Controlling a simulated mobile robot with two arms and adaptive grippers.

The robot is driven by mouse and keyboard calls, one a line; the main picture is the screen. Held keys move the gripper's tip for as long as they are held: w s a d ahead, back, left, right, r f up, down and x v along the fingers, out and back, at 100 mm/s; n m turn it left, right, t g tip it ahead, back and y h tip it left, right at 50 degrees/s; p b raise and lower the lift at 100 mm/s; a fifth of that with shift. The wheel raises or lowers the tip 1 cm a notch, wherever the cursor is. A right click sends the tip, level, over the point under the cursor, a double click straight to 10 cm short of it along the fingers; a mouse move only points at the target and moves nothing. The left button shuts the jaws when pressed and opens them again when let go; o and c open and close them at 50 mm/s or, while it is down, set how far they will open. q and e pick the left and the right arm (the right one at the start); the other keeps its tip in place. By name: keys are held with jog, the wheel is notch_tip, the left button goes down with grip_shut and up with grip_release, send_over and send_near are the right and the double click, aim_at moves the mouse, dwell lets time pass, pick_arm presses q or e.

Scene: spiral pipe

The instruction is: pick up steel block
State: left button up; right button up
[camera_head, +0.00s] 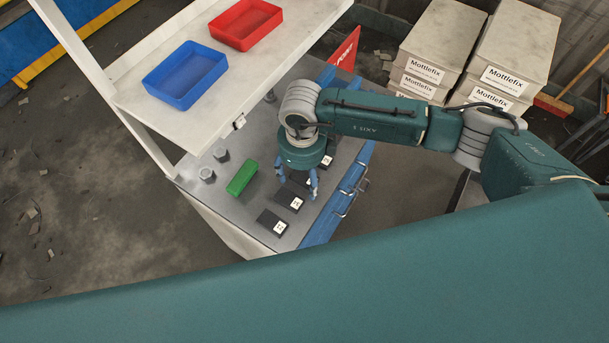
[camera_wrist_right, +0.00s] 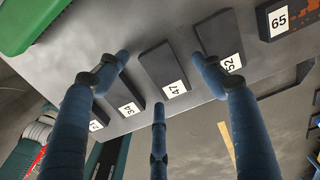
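Several dark flat blocks with white number labels lie in a row on the grey workbench (camera_head: 228,205). One dark block (camera_head: 272,222) is nearest the bench's lower corner, and another (camera_head: 291,199) lies beside it. In the right wrist view I see the blocks labelled 47 (camera_wrist_right: 160,68), 52 (camera_wrist_right: 218,38) and 65 (camera_wrist_right: 285,18). I cannot tell which one is the steel block. My right gripper (camera_head: 297,184) points down over the row, its three blue fingers spread and empty. They partly cover the blocks in the right wrist view (camera_wrist_right: 160,75). My left gripper is out of view.
A green block (camera_head: 242,178) and two small grey pieces (camera_head: 206,175) (camera_head: 221,155) stand left of the row. A white shelf (camera_head: 150,112) with a blue tray (camera_head: 187,80) and red tray (camera_head: 246,29) overhangs the bench. Boxes (camera_head: 437,45) are stacked behind.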

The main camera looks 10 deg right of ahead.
jog(key=c, duration=1.3)
jog(key=shift+c, duration=1.4)
jog(key=shift+w+r, duration=0.1)
jog(key=shift+r, duration=0.1)
